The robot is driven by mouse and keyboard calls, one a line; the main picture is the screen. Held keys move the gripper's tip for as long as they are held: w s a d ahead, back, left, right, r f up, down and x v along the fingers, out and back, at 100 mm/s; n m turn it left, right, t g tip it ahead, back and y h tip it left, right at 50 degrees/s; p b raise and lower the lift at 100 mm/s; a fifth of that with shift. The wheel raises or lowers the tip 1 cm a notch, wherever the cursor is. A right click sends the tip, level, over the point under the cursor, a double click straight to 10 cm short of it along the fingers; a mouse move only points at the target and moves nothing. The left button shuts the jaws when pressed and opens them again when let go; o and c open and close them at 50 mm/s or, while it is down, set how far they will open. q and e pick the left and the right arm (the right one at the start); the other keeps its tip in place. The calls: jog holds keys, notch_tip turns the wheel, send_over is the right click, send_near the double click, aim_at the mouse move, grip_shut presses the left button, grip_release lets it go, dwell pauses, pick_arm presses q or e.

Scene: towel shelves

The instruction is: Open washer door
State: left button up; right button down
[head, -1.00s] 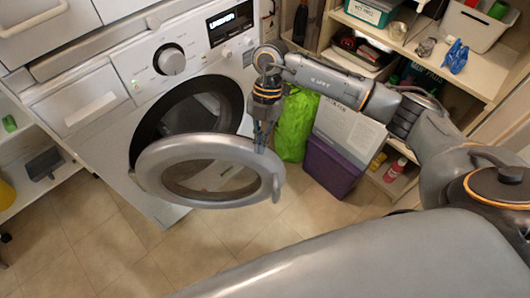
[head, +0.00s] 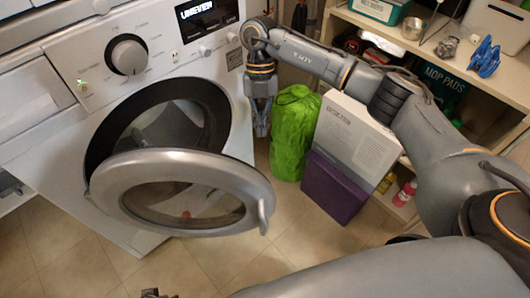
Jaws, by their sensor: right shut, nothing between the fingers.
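The white washer (head: 195,65) stands at the left, facing me. Its round door (head: 110,195), with a silver-grey rim and dark glass, stands wide open, swung out toward me. The dark drum opening (head: 215,105) shows behind it. The door's handle (head: 264,216) is on the right side of the rim. My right gripper (head: 261,132) points down, shut and empty, beside the washer's front right edge. It is above and behind the handle in the picture, apart from the door. A small dark piece at the bottom edge may be my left gripper (head: 150,293); its fingers are hidden.
A green bag (head: 295,135), a white box (head: 352,140) and a purple bin (head: 330,187) stand close right of my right gripper. Shelves (head: 400,45) with containers and blue clips (head: 484,57) are behind them. Tiled floor (head: 215,262) is clear below the door.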

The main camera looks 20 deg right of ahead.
pick_arm(q)
jog(key=shift+w+r+b, duration=0.2)
jog(key=shift+r+b, duration=0.1)
jog(key=shift+r, duration=0.9)
pick_arm(e)
jog(key=s+a+f, duration=0.2)
jog(key=s+f, duration=0.5)
jog(key=f, duration=0.1)
jog(key=shift+a+f, duration=0.35)
jog(key=shift+f, duration=0.05)
jog(key=shift+s, duration=0.15)
